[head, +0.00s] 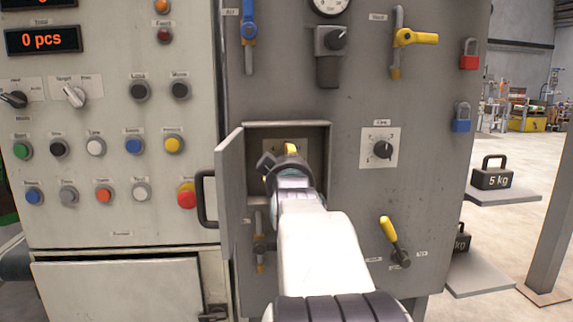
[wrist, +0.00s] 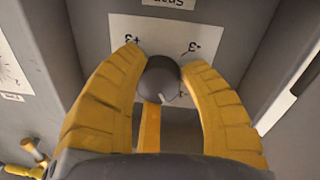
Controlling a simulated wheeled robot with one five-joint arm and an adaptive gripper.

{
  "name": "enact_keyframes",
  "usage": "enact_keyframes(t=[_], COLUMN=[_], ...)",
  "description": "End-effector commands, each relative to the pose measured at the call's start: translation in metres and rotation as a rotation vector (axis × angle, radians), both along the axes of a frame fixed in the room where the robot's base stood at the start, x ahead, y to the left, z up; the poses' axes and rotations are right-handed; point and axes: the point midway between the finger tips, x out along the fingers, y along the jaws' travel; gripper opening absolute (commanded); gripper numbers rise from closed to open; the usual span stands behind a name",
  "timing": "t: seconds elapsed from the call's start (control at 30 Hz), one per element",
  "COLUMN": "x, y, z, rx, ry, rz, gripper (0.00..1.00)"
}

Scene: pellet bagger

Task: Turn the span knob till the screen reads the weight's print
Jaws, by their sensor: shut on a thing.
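My gripper (head: 287,165) reaches into an open recess in the grey panel. In the wrist view its yellow fingers (wrist: 163,62) are closed on both sides of a dark round knob (wrist: 161,80). The knob sits on a white scale plate (wrist: 122,27) with +3 and -3 marks; its pale pointer mark faces the lower right there. The label above the plate is upside down and cut off.
The recess door (head: 230,195) stands open left of my arm. A second weight (head: 461,240) is partly hidden by the panel edge. Another dial (head: 382,149) and a yellow-handled lever (head: 389,230) are right of my arm. Buttons fill the left panel.

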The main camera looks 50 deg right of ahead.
Motion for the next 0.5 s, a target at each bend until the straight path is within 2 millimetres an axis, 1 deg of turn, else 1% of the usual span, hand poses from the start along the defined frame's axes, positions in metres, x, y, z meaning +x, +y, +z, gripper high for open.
enact_keyframes(t=[0.03,0.23,0.37,0.5], x=[0.0001,0.0003,0.0005,0.0007], y=[0.0001,0.0002,0.0002,0.0001], z=[-0.0006,-0.0008,-0.0010,-0.0011], rx=[0.001,0.002,-0.015,-0.092], ry=[0.001,0.002,0.015,0.081], rz=[0.001,0.000,0.001,0.000], gripper=[0.24,0.06,0.05,0.05])
